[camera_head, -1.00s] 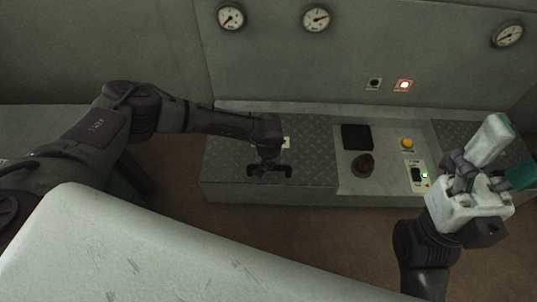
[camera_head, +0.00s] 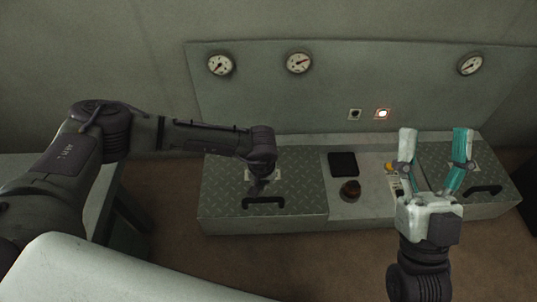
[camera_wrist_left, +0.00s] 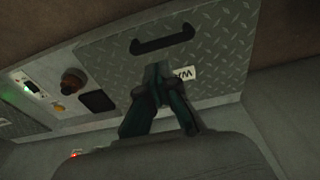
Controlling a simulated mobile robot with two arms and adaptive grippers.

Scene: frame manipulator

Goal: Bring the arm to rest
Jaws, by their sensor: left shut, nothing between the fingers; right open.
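My left arm comes in from the left in the head view. Its dark left gripper (camera_head: 258,187) is low over the left lid, above and behind that lid's black handle (camera_head: 263,203). In the left wrist view the left gripper's fingers (camera_wrist_left: 156,72) meet at the tips, with nothing between them. The handle (camera_wrist_left: 162,40) lies clear of them. My right gripper (camera_head: 436,134), white with teal fingers, is at the right of the head view. Its fingers are spread wide, empty, and point away toward the console. It hides part of the console.
The console has a left treadplate lid (camera_head: 300,190), a black square (camera_head: 343,163), a dark red-brown knob (camera_head: 350,189) and a right handle (camera_head: 483,190). Gauges (camera_head: 299,62) and a lit indicator (camera_head: 382,113) are on the panel behind. Brown floor is clear in front.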

